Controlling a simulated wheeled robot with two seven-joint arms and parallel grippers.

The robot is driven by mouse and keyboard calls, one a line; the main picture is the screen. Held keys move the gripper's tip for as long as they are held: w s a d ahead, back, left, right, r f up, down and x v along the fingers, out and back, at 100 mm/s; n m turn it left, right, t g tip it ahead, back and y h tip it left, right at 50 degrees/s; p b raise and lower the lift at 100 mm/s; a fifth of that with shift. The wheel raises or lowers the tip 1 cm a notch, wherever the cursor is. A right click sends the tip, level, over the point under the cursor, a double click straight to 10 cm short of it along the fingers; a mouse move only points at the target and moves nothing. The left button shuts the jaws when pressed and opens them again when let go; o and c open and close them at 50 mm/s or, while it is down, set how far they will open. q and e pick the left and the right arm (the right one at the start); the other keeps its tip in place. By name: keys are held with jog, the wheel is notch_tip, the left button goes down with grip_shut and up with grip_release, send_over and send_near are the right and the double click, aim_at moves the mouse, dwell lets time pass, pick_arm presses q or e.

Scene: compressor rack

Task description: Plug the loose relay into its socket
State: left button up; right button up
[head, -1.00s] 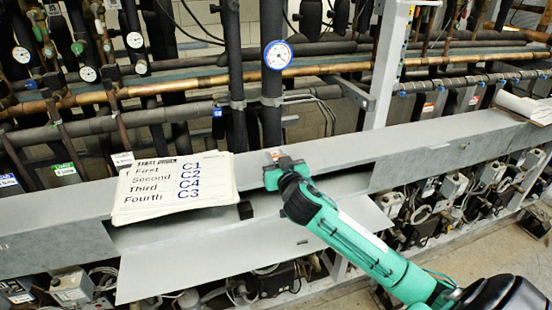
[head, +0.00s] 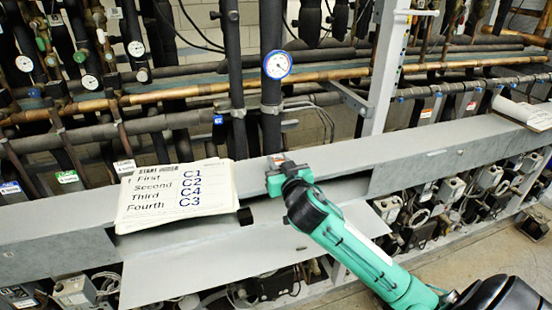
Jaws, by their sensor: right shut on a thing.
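My right gripper (head: 279,161) reaches in from the lower right, over the long grey channel of the rack. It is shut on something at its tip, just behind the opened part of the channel. The held thing is mostly hidden by the gripper, so I cannot make out whether it is the relay. A small black block (head: 245,216) sits in the open channel, left of the gripper and beside the papers. I cannot tell whether it is the socket. My left gripper is not in view.
A stack of papers (head: 165,222) listing a start order lies on the channel at left. A grey cover flap (head: 230,268) hangs open in front. Dark vertical pipes and a blue-rimmed gauge (head: 277,65) stand behind the gripper. More papers (head: 522,112) lie at far right.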

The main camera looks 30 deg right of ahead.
jog(key=v, duration=0.9)
jog(key=shift+s, duration=0.2)
jog(key=shift+a, duration=0.1)
dwell(0.4)
